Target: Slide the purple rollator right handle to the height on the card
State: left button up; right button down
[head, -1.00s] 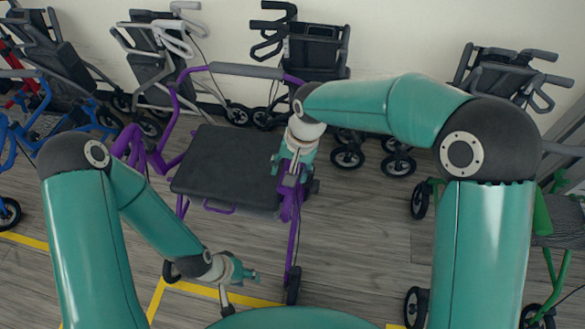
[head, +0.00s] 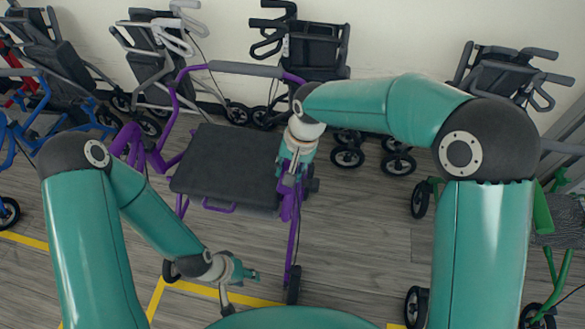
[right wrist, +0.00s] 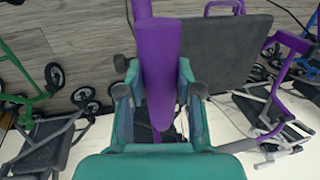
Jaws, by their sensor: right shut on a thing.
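The purple rollator (head: 235,207) stands in front of me, with a dark seat (head: 225,165) and a grey backrest bar. My right gripper (head: 294,167) is at its right side, above the right front leg. In the right wrist view, the right gripper (right wrist: 160,90) is shut on a thick purple part of the right handle (right wrist: 159,55), with a finger on each side. The handle's grip is mostly hidden by my right arm in the head view. My left gripper (head: 243,283) is open and empty, low in front of the rollator. No card can be made out.
Grey and black rollators (head: 313,50) stand along the back wall. A blue rollator (head: 30,125) is at the left and a green one (head: 545,220) at the right. Yellow lines (head: 190,287) mark the floor.

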notch_tip(320, 180, down, 2)
jog(key=shift+f+b, duration=0.15)
jog(key=shift+b, duration=0.25)
pick_arm(q)
jog(key=shift+f, duration=0.7)
pick_arm(e)
jog(key=c, duration=0.8)
grip_release()
jog(key=shift+o, duration=0.2)
jog(key=shift+r, duration=0.25)
jog(key=shift+r, duration=0.35)
notch_tip(320, 180, up, 11)
jog(key=d, duration=0.2)
jog(key=shift+s+d, duration=0.15)
jog(key=shift+s, duration=0.05)
jog(key=shift+f, duration=0.15)
